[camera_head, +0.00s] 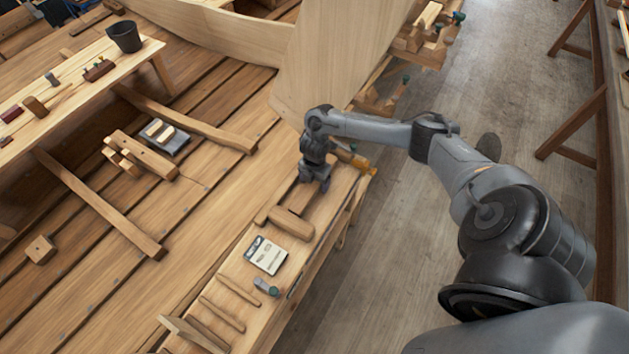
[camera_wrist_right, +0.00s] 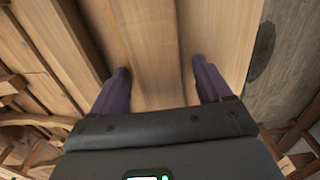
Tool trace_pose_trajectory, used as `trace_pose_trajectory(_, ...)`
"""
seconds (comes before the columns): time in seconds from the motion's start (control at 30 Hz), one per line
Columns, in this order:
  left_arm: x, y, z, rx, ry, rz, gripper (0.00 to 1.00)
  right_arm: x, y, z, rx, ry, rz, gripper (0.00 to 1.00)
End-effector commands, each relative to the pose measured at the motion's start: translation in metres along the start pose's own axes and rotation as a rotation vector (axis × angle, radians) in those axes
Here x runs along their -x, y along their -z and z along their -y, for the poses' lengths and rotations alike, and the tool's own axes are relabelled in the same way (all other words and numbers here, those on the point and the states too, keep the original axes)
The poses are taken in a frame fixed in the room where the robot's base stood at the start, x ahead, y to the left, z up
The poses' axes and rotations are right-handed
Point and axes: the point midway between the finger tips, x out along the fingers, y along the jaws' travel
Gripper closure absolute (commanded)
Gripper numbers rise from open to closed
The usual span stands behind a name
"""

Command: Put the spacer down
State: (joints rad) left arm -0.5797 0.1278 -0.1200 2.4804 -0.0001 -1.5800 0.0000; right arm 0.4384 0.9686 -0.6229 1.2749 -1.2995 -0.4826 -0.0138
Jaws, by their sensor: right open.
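My right gripper (camera_head: 315,176) points down over the far end of the narrow wooden bench (camera_head: 238,268). In the right wrist view its two dark fingers (camera_wrist_right: 162,88) are spread apart. Pale wooden boards with a seam between them show between and beyond the fingers. I cannot tell whether the fingers touch any of this wood. No separate piece that I can surely call the spacer shows in the jaws. A short wooden block (camera_head: 291,223) lies on the bench just nearer than the gripper; I cannot tell if it is the spacer. My left gripper is not in view.
A white-and-dark card or box (camera_head: 265,255) and several wooden strips lie on the near bench. A yellow-orange tool (camera_head: 361,165) is just right of the gripper. A large pale panel (camera_head: 335,60) rises behind it.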

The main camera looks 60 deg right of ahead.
Motion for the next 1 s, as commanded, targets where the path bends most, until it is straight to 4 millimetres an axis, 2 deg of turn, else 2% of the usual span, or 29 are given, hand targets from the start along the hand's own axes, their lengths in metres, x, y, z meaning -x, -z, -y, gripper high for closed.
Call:
trace_pose_trajectory(0.17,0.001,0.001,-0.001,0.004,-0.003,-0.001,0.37,0.005,0.000,0.000,0.001,-0.001,0.000,0.22)
trace_pose_trajectory(0.27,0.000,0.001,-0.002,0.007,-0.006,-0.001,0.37,0.015,0.000,-0.001,0.001,-0.003,0.000,0.22)
trace_pose_trajectory(0.47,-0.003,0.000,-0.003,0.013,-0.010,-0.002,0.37,0.049,-0.001,-0.001,0.002,-0.003,0.002,0.22)
trace_pose_trajectory(0.63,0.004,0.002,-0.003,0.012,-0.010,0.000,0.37,0.085,-0.001,-0.001,0.002,-0.004,0.004,0.22)
trace_pose_trajectory(0.77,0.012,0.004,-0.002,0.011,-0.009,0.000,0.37,0.105,-0.001,-0.001,0.001,-0.003,0.002,0.22)
trace_pose_trajectory(0.9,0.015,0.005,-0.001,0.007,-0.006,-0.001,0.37,0.116,0.000,-0.001,0.002,-0.002,0.001,0.22)
trace_pose_trajectory(1.0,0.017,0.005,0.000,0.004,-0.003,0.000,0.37,0.116,0.009,-0.002,0.015,-0.012,-0.004,0.22)
